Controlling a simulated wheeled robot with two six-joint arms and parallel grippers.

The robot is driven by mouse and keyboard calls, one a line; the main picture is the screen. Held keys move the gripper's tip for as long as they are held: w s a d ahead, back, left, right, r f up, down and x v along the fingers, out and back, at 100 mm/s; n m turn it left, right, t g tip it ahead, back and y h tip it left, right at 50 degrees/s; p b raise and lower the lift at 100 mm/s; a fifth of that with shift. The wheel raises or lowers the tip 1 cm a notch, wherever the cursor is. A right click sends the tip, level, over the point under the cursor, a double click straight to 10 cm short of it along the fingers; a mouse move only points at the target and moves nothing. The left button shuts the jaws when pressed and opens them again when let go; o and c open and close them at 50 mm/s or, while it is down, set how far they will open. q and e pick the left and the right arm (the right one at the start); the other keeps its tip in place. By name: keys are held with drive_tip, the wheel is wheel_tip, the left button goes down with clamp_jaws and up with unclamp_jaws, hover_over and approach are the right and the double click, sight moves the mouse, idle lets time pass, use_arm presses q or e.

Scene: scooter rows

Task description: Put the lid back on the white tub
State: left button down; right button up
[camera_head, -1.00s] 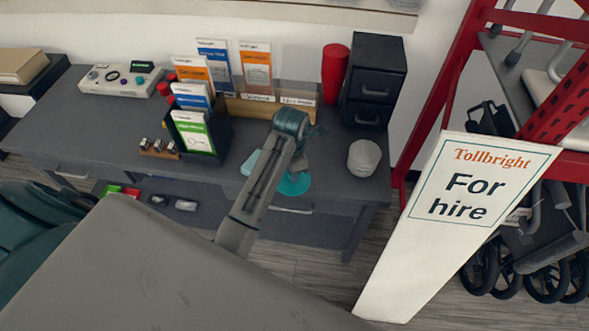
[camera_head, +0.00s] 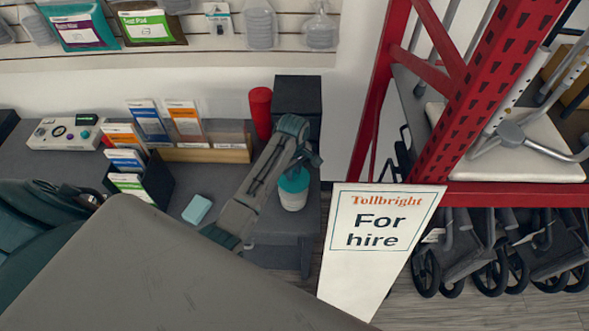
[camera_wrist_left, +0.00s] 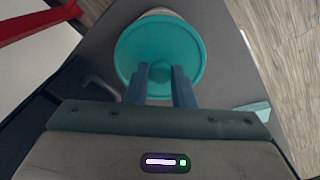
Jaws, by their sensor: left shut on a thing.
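The white tub (camera_head: 293,201) stands near the right end of the grey desk in the head view. The round teal lid (camera_head: 294,181) is directly over its top. My left gripper (camera_head: 299,168) is above the tub and shut on the lid. In the left wrist view, the fingers (camera_wrist_left: 160,82) close on the small knob at the middle of the lid (camera_wrist_left: 160,40). The lid hides nearly all of the tub there; a pale edge shows beyond it. I cannot tell whether the lid touches the rim all round. My right gripper is not in view.
A black drawer unit (camera_head: 298,96) and a red cylinder (camera_head: 261,112) stand behind the tub. A light-blue block (camera_head: 197,209) and leaflet holders (camera_head: 160,180) are to the left. A "For hire" sign (camera_head: 375,260) and red rack (camera_head: 460,100) stand right of the desk.

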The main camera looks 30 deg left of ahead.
sight(293, 182)
use_arm(q)
drive_tip(key=shift+s+a+f, duration=0.1)
drive_tip(key=shift+s+f, duration=0.05)
drive_tip(key=shift+f, duration=0.7)
drive_tip(key=shift+f+b, duration=0.55)
drive_tip(key=shift+f, duration=1.35)
drive_tip(key=shift+p, duration=0.35)
drive_tip(key=shift+f, duration=0.2)
idle(0.6)
drive_tip(key=c, duration=0.7)
unclamp_jaws()
